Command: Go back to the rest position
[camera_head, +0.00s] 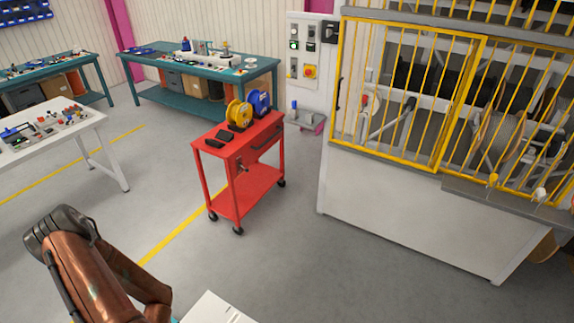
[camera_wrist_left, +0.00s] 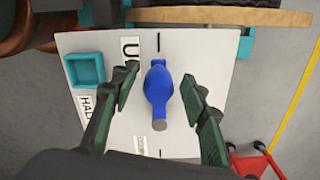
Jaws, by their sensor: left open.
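In the left wrist view my left gripper (camera_wrist_left: 159,76) is open, its two dark green finger pads wide apart. A blue rounded object with a grey end (camera_wrist_left: 157,90) shows between the fingers, over a white marked board (camera_wrist_left: 205,50). There is a gap between it and each finger; its height relative to the fingertips is hard to tell. In the head view my copper-coloured arm reaches in at the bottom left, and its gripper is out of frame. My right gripper is not in view.
A small teal tray (camera_wrist_left: 86,69) sits on the board's left side. A red cart (camera_head: 240,160) carries a yellow reel (camera_head: 238,114) and a blue reel (camera_head: 259,102). A yellow-barred machine (camera_head: 400,190) stands at right, a white table (camera_head: 50,125) at left.

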